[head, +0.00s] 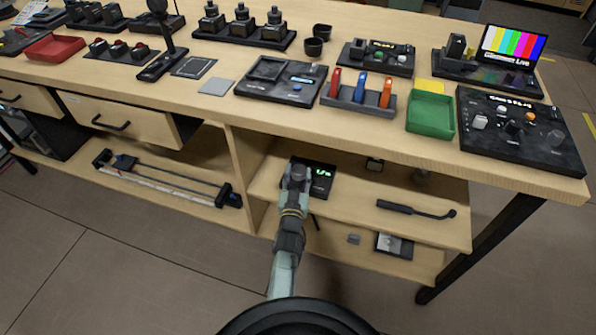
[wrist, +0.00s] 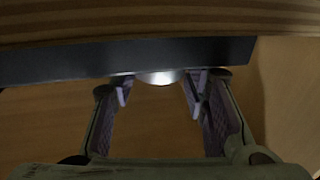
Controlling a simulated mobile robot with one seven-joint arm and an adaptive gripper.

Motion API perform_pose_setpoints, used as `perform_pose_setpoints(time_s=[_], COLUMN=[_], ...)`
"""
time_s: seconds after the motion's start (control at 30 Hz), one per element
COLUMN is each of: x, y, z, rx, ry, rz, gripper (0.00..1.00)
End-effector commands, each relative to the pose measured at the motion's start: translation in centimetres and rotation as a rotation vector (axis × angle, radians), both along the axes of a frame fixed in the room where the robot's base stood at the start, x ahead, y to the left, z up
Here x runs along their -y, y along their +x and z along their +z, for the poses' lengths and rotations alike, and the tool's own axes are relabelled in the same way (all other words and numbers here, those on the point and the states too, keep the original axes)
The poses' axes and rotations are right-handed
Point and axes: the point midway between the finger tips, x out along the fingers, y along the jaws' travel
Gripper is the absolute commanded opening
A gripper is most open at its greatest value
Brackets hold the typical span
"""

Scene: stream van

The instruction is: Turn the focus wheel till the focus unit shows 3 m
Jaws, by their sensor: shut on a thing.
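The focus unit (head: 322,183) is a dark box with a small lit green readout. It sits on the upper shelf under the bench top, in the middle of the head view. Its readout is partly covered by my gripper (head: 297,172) and too small to read surely. In the wrist view the unit shows as a dark slab (wrist: 60,62), with the pale, shiny focus wheel (wrist: 160,77) at its edge. My gripper (wrist: 159,88) has one finger on each side of the wheel and is shut on it. The fingertips partly hide the wheel's sides.
The bench top edge (head: 400,147) overhangs the shelf closely above my gripper. A wooden upright (head: 247,180) stands to the left. A black handle-like tool (head: 415,210) lies on the shelf to the right. A lower shelf (head: 330,240) is beneath.

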Motion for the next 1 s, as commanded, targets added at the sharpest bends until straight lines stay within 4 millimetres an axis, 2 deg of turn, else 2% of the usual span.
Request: perform_pose_setpoints(time_s=[0.2,0.23,0.5,1.0], x=[0.26,0.26,0.13,-0.26], y=[0.03,0.03,0.02,-0.54], z=[0.02,0.02,0.01,0.01], rx=[0.003,0.003,0.003,0.002], ry=[-0.004,-0.004,-0.003,0.001], rz=[-0.003,-0.003,-0.001,0.002], gripper=[0.13,0.42,0.6,0.62])
